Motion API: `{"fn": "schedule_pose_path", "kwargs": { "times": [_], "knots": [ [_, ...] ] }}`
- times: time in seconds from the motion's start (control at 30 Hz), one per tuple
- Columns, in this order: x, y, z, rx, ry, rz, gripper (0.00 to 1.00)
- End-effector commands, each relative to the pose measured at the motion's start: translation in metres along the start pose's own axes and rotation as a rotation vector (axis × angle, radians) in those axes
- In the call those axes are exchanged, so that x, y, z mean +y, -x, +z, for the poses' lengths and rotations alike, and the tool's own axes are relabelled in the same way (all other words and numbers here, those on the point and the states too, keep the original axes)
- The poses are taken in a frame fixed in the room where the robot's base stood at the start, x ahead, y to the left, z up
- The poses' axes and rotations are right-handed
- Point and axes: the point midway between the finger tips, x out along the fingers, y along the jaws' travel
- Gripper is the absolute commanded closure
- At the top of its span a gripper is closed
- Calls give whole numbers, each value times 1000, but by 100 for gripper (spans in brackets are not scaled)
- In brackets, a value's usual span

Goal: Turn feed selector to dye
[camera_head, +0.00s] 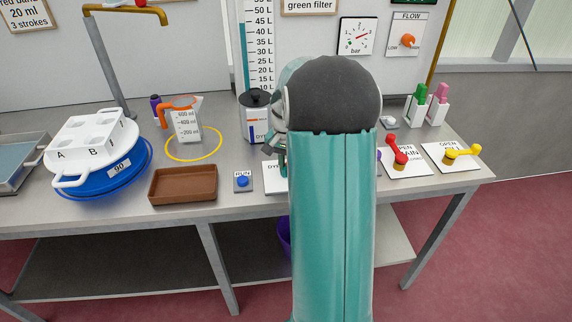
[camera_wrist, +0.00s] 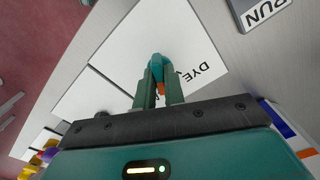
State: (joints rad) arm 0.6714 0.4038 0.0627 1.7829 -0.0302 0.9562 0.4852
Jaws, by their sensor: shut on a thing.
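The feed selector is a teal knob (camera_wrist: 159,62) with an orange pointer tip (camera_wrist: 161,89), on a white plate (camera_wrist: 196,32) in the wrist view. The word DYE is printed on the plate, just right of the knob; other lettering is partly hidden by my fingers. My gripper (camera_wrist: 159,88) is shut on the knob, a finger on each side. The orange tip points toward my palm, with DYE to its right; I cannot tell its exact setting. In the head view my arm hides the knob, and only the left part of the plate (camera_head: 271,180) shows.
Left of the plate are a RUN button (camera_head: 242,182), a brown tray (camera_head: 183,185) and a jug (camera_head: 185,122). A black-lidded jar (camera_head: 255,118) stands behind. Right of my arm are a red lever (camera_head: 397,150) and a yellow lever (camera_head: 462,152).

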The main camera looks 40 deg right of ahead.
Motion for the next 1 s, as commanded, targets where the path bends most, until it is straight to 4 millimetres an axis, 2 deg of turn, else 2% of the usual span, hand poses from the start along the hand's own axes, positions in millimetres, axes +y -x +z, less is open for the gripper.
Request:
{"fn": "schedule_pose_path", "kwargs": {
  "times": [0.27, 1.0],
  "knots": [
    [0, 1, 0, 1, 155, -1, 100],
    [-1, 1, 0, 2, 816, 0, 100]
  ]
}}
